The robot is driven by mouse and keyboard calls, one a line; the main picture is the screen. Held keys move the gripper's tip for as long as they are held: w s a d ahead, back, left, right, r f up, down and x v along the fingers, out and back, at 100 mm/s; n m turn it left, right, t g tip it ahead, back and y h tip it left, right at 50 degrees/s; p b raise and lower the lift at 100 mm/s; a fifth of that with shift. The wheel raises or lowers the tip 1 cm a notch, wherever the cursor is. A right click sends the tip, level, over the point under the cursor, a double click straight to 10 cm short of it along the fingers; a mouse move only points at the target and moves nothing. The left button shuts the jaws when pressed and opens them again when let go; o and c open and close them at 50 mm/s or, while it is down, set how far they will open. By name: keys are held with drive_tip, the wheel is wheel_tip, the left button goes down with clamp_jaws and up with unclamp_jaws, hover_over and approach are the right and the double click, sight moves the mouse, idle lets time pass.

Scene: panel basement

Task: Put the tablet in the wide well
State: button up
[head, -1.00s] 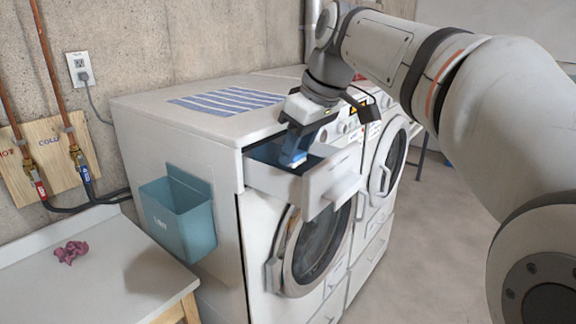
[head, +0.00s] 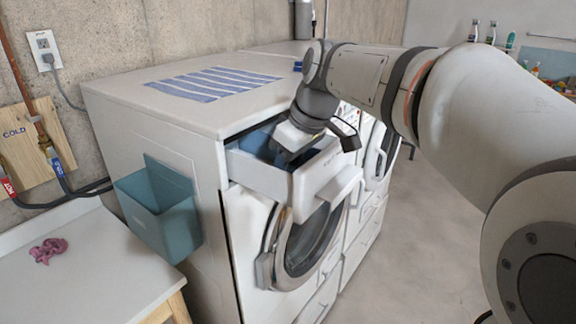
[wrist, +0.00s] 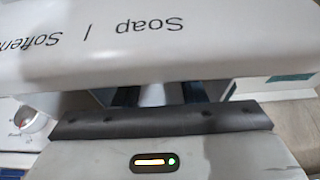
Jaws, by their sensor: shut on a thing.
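The washer's detergent drawer (head: 320,180) is pulled out, and its blue interior (head: 254,142) shows partly behind its white front. My gripper (head: 282,156) points down into the drawer, its fingers mostly hidden by the drawer and wrist. It is shut on the tablet. In the wrist view a small white patch (wrist: 152,95), probably the tablet, shows between dark edges; its outline is unclear. The drawer front (wrist: 130,45) fills the top of that view, with "Soap / Soften…" upside down. The wide well cannot be told apart from the others, nor whether the tablet touches its floor.
The washer top (head: 150,110) carries a striped blue cloth (head: 212,84). A teal bin (head: 160,212) hangs on the washer's side. A pink crumpled cloth (head: 48,250) lies on the counter (head: 90,285) at left. The floor at right is open.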

drive_tip(key=shift+f, duration=0.5)
drive_tip(key=shift+f, duration=0.15)
drive_tip(key=o, duration=0.9)
drive_tip(key=shift+o, duration=0.2)
drive_tip(key=shift+r, duration=0.3)
drive_tip(key=v, duration=1.1)
drive_tip(key=shift+d+r, duration=0.2)
drive_tip(key=shift+r, duration=0.1)
drive_tip(key=shift+s, duration=0.15)
